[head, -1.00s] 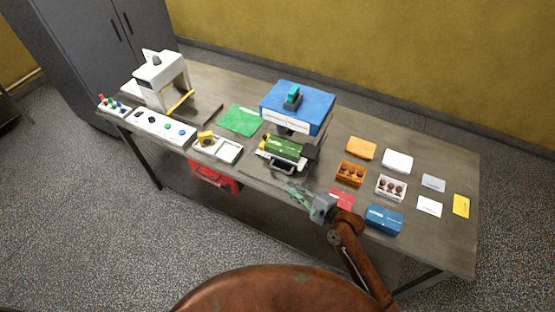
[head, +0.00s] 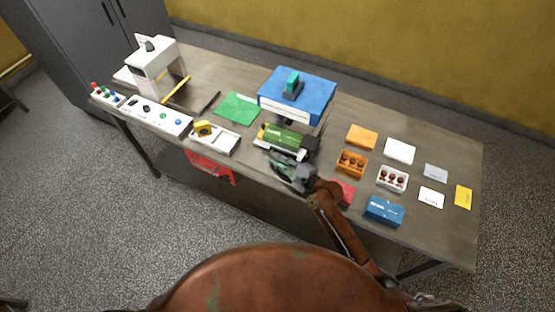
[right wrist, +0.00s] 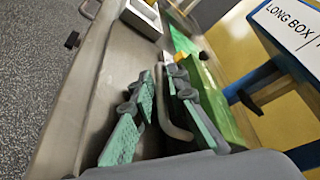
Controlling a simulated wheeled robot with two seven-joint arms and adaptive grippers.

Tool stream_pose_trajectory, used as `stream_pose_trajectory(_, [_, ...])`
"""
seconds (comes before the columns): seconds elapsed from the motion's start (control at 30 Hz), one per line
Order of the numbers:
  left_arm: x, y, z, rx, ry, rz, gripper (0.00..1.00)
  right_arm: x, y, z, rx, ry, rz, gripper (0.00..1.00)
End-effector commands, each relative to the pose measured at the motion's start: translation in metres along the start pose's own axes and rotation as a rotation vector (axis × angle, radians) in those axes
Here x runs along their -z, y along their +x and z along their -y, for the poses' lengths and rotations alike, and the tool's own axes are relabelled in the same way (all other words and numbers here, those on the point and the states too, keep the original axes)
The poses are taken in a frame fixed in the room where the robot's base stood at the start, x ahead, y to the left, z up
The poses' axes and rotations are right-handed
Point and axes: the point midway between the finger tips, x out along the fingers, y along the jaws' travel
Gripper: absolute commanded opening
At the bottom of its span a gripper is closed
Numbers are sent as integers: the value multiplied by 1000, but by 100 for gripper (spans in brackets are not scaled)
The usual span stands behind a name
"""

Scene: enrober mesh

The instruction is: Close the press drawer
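The press (head: 297,93) has a blue top and stands at the middle of the table. Its drawer (head: 288,137), with a green top, sticks out at the front, below the blue top. In the right wrist view the drawer's green surface (right wrist: 213,100) lies to the right of the fingers. My right gripper (head: 276,166) is at the drawer's front. In the right wrist view my right gripper (right wrist: 165,112) is open, with the grey handle bar (right wrist: 170,112) between its teal-padded fingers. Contact cannot be told. My left gripper is not in view.
A white box with a yellow piece (head: 203,129) lies left of the drawer. Open boxes of chocolates (head: 351,163) and a blue box (head: 384,210) are to the right.

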Motion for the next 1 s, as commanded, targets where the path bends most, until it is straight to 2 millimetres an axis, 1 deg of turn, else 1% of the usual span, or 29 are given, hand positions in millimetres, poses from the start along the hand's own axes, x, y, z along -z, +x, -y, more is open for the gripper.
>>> stream_pose_trajectory(0.27, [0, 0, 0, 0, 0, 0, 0, 0, 1, 0, 1, 0, -1, 14])
stream_pose_trajectory(0.4, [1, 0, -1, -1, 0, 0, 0, 1, 1, 0, 1, 0, -2, 5])
stream_pose_trajectory(0.5, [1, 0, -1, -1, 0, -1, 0, 1, 0, 0, 1, 0, -2, 0])
stream_pose_trajectory(1.0, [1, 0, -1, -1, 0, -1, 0, 1, 0, 0, 0, 0, -3, 0])
